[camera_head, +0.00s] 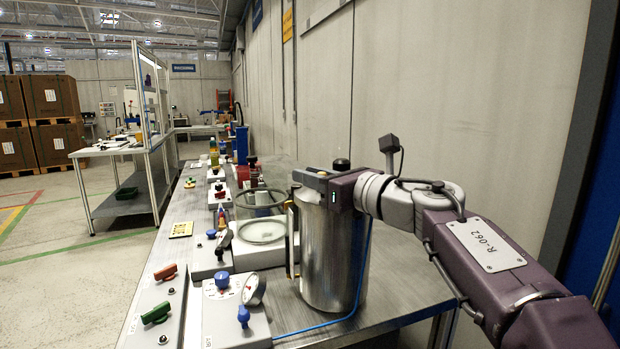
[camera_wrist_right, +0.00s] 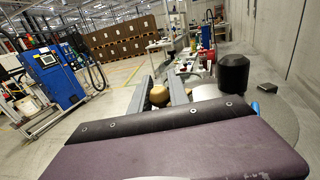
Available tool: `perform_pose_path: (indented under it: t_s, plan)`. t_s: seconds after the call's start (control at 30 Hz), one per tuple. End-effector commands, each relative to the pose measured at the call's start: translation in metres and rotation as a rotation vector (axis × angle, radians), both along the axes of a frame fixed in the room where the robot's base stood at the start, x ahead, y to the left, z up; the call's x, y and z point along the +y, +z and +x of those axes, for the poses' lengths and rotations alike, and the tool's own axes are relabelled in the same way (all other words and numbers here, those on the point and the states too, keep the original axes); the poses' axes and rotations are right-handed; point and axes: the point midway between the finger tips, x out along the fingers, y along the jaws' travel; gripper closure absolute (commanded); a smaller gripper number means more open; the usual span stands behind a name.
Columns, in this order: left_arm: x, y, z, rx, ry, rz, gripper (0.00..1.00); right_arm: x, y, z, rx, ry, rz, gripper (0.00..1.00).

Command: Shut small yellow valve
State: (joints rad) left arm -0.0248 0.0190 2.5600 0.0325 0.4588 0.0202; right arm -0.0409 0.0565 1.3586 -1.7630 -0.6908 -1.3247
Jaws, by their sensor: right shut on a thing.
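The small yellow valve (camera_wrist_right: 160,96) shows as a rounded tan-yellow knob between the two grey fingers of my right gripper (camera_wrist_right: 162,92) in the right wrist view. The fingers are shut on it. In the head view my right gripper (camera_head: 302,181) reaches in from the right across the top of a tall silver drum (camera_head: 330,262); the valve is hidden there. A brass-coloured upright fitting (camera_head: 291,240) runs down the drum's left side below the gripper. My left gripper is not in view.
A black knob (camera_head: 341,164) stands on the drum top, close behind the gripper; it also shows in the wrist view (camera_wrist_right: 234,73). A blue hose (camera_head: 340,318) runs down to a gauge panel (camera_head: 225,318) on the metal bench. Glass vessel (camera_head: 262,205) stands left of the drum.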

Motion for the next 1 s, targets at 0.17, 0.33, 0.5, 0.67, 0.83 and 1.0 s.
perform_pose_path:
  t_s: [0.17,0.33,0.5,0.67,0.83,1.0]
  plan:
    - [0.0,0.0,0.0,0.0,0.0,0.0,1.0,-0.001,0.001,0.0,-0.002,0.003,0.001,1.0]
    - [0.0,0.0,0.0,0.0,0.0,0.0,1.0,-0.001,0.001,0.0,-0.002,0.003,0.001,1.0]
    - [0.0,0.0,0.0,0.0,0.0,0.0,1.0,0.0,0.001,0.0,-0.002,0.003,0.001,0.57]
    - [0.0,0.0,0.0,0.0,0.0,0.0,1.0,0.0,0.0,0.0,-0.001,0.003,0.001,0.57]
    - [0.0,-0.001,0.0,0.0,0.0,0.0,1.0,-0.004,0.0,-0.004,-0.002,0.001,0.001,0.57]
    - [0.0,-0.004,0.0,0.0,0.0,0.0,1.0,-0.028,0.0,-0.03,-0.002,-0.003,0.002,0.57]
